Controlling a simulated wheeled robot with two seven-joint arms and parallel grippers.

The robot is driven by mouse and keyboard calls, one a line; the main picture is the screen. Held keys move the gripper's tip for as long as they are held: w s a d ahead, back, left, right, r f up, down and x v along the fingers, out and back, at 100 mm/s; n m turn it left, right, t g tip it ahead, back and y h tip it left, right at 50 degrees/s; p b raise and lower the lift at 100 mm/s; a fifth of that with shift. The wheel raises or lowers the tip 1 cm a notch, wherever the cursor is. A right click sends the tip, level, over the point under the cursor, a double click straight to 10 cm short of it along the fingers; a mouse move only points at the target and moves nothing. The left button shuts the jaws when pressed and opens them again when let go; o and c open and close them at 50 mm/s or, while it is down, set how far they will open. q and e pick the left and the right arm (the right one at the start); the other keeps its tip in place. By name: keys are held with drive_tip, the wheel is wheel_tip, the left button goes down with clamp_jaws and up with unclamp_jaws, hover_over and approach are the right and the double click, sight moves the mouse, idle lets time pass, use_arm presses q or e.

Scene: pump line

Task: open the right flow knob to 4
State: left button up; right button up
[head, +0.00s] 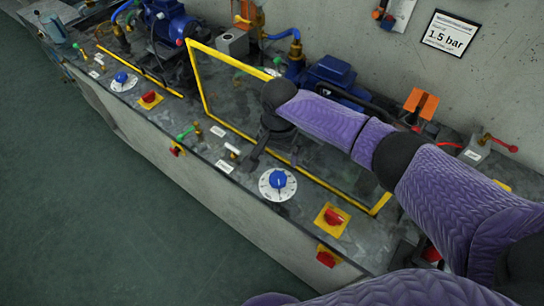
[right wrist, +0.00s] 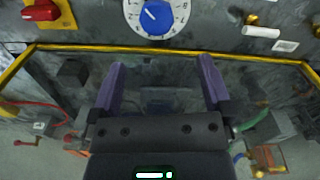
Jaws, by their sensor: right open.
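The right flow knob (head: 278,180) is a blue knob on a round white dial with tick marks, on the bench top near the front edge. It also shows at the top of the right wrist view (right wrist: 156,16), beyond my fingertips. The dial's numbers are too small to read. My right gripper (head: 256,158) is just behind and left of the knob in the head view, apart from it. In the right wrist view its two purple fingers (right wrist: 162,66) are spread, with nothing between them. My left gripper is not in view.
A yellow-edged clear panel (head: 198,80) stands by my right gripper. A red switch on a yellow plate (head: 333,218) is right of the dial. A second blue knob (head: 122,79) is at the far left. Blue pumps (head: 330,72) stand behind. Open floor lies in front.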

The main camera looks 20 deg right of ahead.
sight(278, 178)
drive_tip(key=f+b, duration=0.1)
drive_tip(key=f, duration=0.2)
drive_tip(key=f+b, duration=0.2)
drive_tip(key=f, duration=0.1)
drive_tip(key=f+b, duration=0.1)
drive_tip(key=f, duration=0.2)
drive_tip(key=shift+s+f, duration=0.2)
drive_tip(key=shift+s, duration=0.15)
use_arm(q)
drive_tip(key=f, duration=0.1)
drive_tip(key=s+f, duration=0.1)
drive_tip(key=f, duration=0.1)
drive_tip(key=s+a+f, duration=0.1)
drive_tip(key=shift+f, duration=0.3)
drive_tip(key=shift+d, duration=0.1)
use_arm(e)
drive_tip(key=shift+c, duration=0.3)
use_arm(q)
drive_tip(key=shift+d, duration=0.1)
use_arm(e)
drive_tip(key=c, duration=1.2)
